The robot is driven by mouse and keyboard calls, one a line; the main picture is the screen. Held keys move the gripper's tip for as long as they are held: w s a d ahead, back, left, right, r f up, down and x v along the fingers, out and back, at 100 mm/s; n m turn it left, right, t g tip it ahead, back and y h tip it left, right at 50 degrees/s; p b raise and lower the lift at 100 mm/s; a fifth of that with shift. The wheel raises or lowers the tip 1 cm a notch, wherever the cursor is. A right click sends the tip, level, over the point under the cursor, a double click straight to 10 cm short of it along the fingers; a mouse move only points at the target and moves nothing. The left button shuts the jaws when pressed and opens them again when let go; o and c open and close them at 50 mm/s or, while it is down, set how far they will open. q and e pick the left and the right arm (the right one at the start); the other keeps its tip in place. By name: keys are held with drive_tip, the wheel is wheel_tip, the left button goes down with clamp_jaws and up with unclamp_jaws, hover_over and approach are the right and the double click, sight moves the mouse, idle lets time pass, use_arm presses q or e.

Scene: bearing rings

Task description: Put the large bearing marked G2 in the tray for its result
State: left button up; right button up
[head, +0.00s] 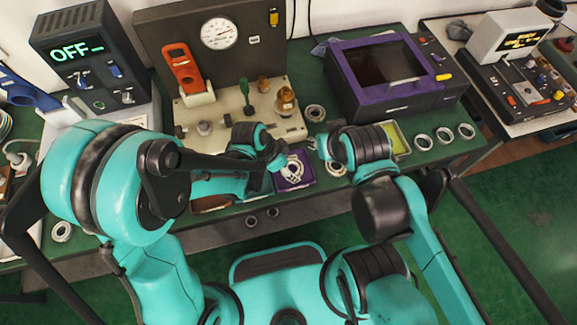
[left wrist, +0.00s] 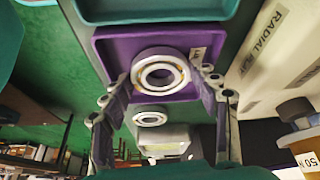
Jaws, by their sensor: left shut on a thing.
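A large bearing (left wrist: 160,75) with a pale outer ring is between the fingertips of my left gripper (left wrist: 163,88) in the left wrist view. In the head view the bearing (head: 291,167) shows over the purple tray (head: 306,180), with my left gripper (head: 281,163) at it. The left gripper is shut on it. In the left wrist view the purple tray (left wrist: 113,45) lies behind the bearing; I cannot tell whether the bearing touches its floor. A small white tag (left wrist: 197,55) is beside the bearing, its mark unclear. My right gripper (head: 316,145) is mostly hidden by its arm.
A yellow-green tray (head: 400,140) is to the right, partly behind my right arm. Several loose rings, one (head: 423,141) among them, lie on the green bench. A gauge fixture (head: 240,120) and a purple-framed device (head: 390,80) stand behind. A reddish tray (head: 210,204) is at the left front.

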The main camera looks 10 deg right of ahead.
use_arm(q)
drive_tip(key=shift+f, duration=0.15)
drive_tip(key=o, duration=1.3)
